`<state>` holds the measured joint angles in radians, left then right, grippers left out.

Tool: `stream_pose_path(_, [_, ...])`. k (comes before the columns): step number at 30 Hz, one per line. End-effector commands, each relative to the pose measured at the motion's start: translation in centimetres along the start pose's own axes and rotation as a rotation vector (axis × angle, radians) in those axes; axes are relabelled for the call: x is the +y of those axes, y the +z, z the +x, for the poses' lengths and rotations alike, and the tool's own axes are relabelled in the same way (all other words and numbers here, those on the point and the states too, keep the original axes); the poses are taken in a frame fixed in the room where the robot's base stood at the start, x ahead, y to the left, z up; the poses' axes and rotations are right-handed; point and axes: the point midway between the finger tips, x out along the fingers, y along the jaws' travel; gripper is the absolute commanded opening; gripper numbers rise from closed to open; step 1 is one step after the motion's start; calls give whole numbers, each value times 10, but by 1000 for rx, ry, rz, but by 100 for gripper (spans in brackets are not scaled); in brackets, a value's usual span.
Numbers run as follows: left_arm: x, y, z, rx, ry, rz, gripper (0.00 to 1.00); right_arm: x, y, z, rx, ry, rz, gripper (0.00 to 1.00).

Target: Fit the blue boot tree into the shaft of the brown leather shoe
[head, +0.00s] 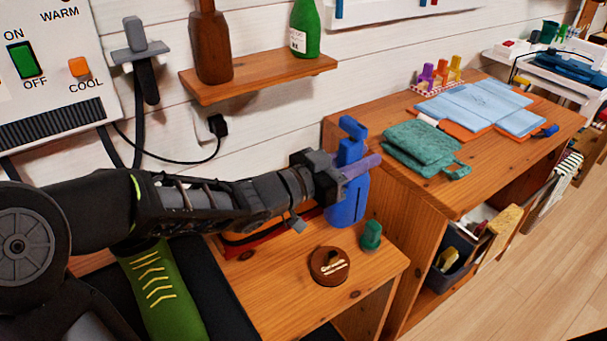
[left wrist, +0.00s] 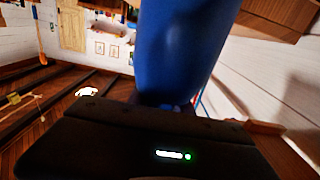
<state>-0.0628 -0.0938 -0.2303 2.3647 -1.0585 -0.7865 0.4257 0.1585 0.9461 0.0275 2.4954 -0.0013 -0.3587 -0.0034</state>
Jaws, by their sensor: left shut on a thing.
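The blue boot tree (head: 347,200) stands roughly upright above the low wooden bench (head: 378,275), with a stepped blue top. My left gripper (head: 346,171) is shut on it around its upper part. I cannot tell whether its lower end touches the bench. In the left wrist view the blue boot tree (left wrist: 183,45) fills the upper middle, close to the camera, and the fingertips are hidden. I cannot make out the brown leather shoe in either view; my left arm covers part of the bench. My right gripper is not in view.
A round brown tin (head: 328,267) and a small green object (head: 371,236) stand on the bench near the boot tree. A red and black item (head: 262,236) lies partly under my arm. A taller wooden desk (head: 480,180) stands right; a bottle shelf (head: 262,78) hangs above.

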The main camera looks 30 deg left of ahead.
Motion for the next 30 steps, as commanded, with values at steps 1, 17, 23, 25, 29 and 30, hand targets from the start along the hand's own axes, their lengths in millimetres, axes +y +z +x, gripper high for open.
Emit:
stream_pose_path(1, [-8,-1,0,0,-4,2,0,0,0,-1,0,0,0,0])
stream_pose_path(17, [-144,1,0,-2,-2,4,0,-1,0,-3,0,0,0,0])
stream_pose_path(23, [-174,10,0,-3,2,-2,0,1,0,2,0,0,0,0])
stream_pose_path(25, [-173,18,0,-1,2,-1,0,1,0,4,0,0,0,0])
stream_pose_path(29, [-173,23,0,0,0,1,0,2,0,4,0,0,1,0])
stream_pose_path(30, [-173,23,0,1,-1,1,0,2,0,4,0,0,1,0])
